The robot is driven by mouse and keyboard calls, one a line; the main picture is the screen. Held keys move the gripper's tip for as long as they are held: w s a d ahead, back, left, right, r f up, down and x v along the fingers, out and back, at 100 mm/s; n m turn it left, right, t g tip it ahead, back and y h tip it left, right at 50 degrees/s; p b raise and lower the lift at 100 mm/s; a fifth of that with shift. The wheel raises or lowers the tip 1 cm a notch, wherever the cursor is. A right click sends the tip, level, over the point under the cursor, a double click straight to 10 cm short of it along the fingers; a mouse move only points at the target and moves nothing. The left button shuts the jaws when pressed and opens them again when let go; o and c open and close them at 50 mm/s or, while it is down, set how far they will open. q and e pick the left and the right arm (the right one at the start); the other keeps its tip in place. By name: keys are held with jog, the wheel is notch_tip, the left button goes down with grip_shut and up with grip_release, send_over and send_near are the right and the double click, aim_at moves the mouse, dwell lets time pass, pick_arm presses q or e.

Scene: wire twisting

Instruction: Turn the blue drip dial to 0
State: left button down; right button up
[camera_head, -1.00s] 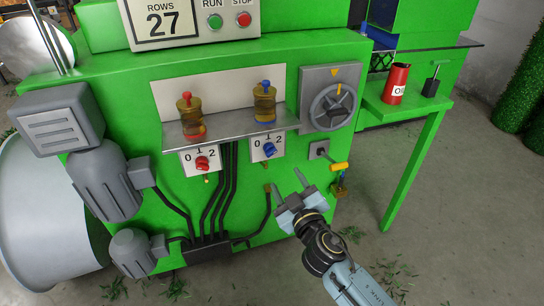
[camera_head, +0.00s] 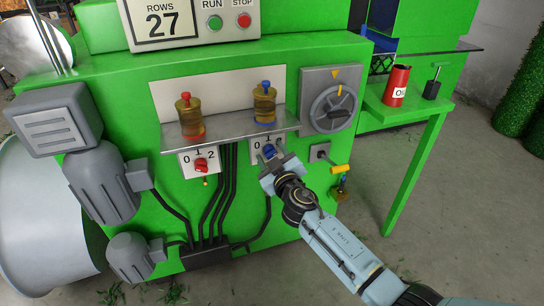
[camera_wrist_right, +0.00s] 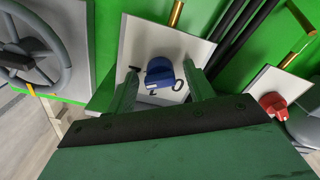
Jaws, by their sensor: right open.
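The blue drip dial (camera_head: 269,150) sits on a white plate marked 0, 1 and 2 below the right oiler cup. In the right wrist view the dial (camera_wrist_right: 159,74) stands between the two fingertips, with a gap to the left finger; contact with the right finger cannot be told. The 0 shows at its lower right there. A pale mark shows on the dial's lower left, but its exact setting is hard to read. My right gripper (camera_head: 272,161) is open around the dial and partly covers its plate. My left gripper is not in view.
A red dial (camera_head: 201,165) on its own plate is to the left. The shelf (camera_head: 225,127) with two oiler cups is just above. A grey handwheel (camera_head: 333,105) and a yellow-handled lever (camera_head: 340,169) are to the right. Black cables run down beside the blue dial's plate.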

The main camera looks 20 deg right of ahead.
jog(key=shift+c, duration=0.2)
jog(key=c, duration=0.9)
jog(key=shift+c, duration=0.2)
